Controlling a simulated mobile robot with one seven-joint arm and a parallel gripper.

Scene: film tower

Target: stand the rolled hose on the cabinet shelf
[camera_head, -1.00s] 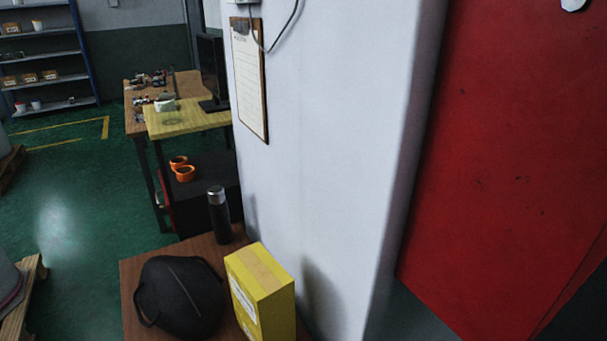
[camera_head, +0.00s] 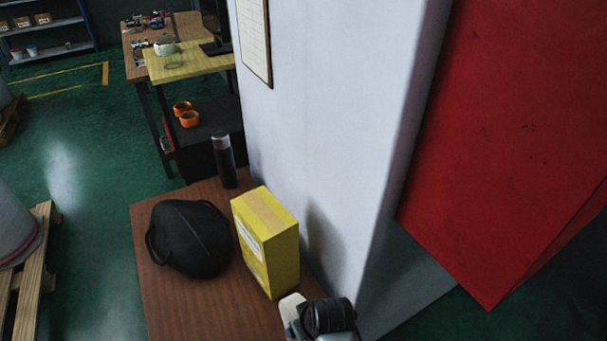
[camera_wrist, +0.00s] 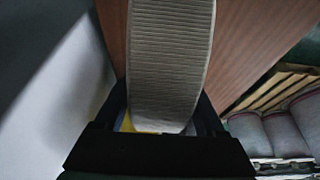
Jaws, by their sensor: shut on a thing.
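The rolled hose (camera_wrist: 170,60) shows in the wrist view as a pale, ribbed band seen edge-on. It runs from the top edge down between the dark fingers of my gripper (camera_wrist: 165,108), which is shut on it. Its far side is hidden, and the hose cannot be made out in the head view. A large red panel (camera_head: 510,130) fills the right of the head view; I cannot tell whether it is part of the cabinet. No cabinet shelf can be made out.
A brown table (camera_head: 175,300) holds a black bag (camera_head: 188,240), a yellow box (camera_head: 270,245) and a dark bottle (camera_head: 223,162). A wooden pallet (camera_head: 38,265) is at left. Green floor (camera_head: 85,190) between is clear.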

